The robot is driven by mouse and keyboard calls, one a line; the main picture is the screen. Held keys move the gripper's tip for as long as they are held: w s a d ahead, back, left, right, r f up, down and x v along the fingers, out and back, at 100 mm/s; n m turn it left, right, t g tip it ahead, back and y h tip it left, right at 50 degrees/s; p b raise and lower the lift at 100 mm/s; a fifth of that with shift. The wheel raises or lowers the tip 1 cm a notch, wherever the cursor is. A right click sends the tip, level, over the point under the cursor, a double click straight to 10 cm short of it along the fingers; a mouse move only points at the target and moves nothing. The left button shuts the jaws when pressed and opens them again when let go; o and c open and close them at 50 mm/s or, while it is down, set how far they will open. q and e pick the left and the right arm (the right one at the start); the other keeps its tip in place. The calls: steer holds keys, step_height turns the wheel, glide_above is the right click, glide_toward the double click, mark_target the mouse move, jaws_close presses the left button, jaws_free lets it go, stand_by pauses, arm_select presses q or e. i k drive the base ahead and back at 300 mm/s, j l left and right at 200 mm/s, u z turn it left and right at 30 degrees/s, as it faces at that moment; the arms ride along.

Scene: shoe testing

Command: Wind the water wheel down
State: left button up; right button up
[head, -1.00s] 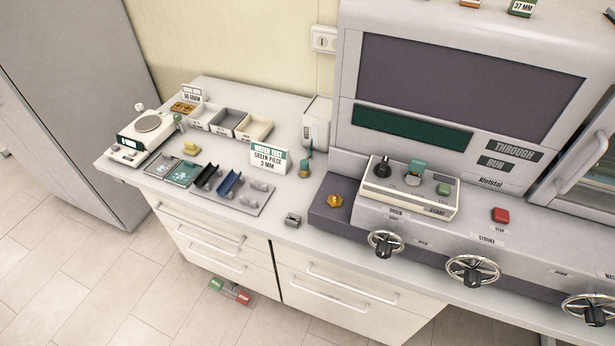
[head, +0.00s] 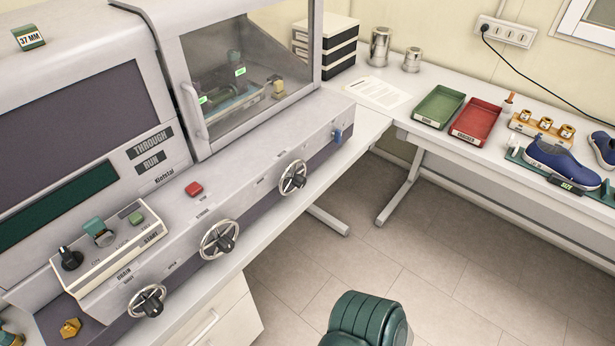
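Three handwheels with chrome rims and black knobs sit along the sloping front of the grey test machine (head: 165,205). The right-hand wheel (head: 296,180) is near the machine's right end; its label is too small to read now, but in the earlier view a label beginning "WA" is beside it. The middle wheel (head: 220,242) is by the stroke label, and the left wheel (head: 150,303) is by the drain label. All wheels are untouched.
A glass-fronted chamber (head: 235,80) stands above the right-hand wheel, and a red stop button (head: 194,189) is on the ledge. A green padded seat (head: 366,320) stands on the floor in front. The side bench holds green (head: 438,107) and red trays (head: 476,122).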

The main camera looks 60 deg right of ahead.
mark_target(298, 179)
steer(key=z, duration=0.45)
steer(key=l+z, duration=0.15)
steer(key=z, duration=0.3)
steer(key=i+z, duration=0.1)
steer(key=z, duration=0.8)
